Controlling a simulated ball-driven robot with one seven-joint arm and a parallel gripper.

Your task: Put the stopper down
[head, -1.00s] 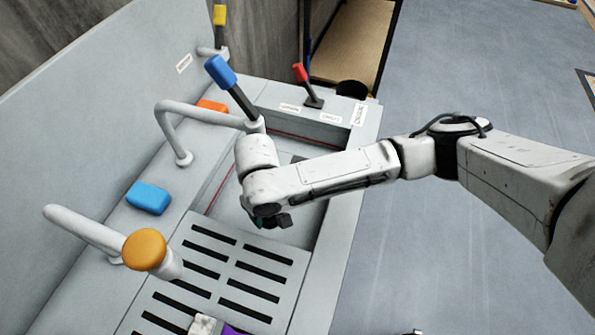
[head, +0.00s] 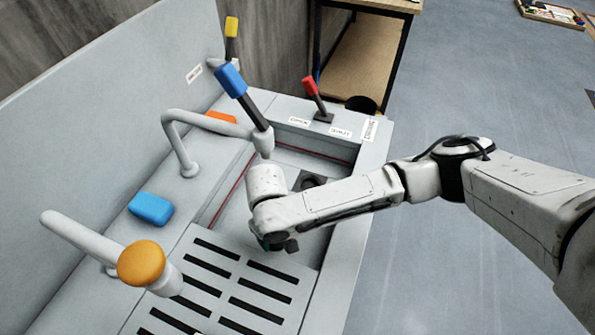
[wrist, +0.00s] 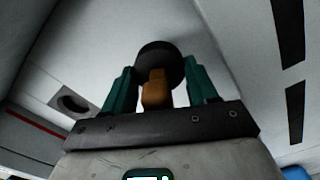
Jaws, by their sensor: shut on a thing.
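The stopper (wrist: 158,60) shows in the wrist view as a dark round disc with a tan knob. My gripper (wrist: 160,85) is shut on the knob between its two green fingers. In the head view my gripper (head: 272,243) is mostly hidden under my wrist, over the sink basin beside the slotted rack, and the stopper is hidden there. A round drain hole (head: 312,182) shows in the basin floor just beyond my wrist. In the wrist view the drain hole (wrist: 73,101) lies to the left of the stopper, apart from it.
A slotted drain rack (head: 215,285) lies in front of the basin. A faucet with a blue-topped lever (head: 230,80) arches over the basin's left side. A blue block (head: 150,208) and an orange-capped spout (head: 141,263) stand at left. A red lever (head: 311,86) stands at the back.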

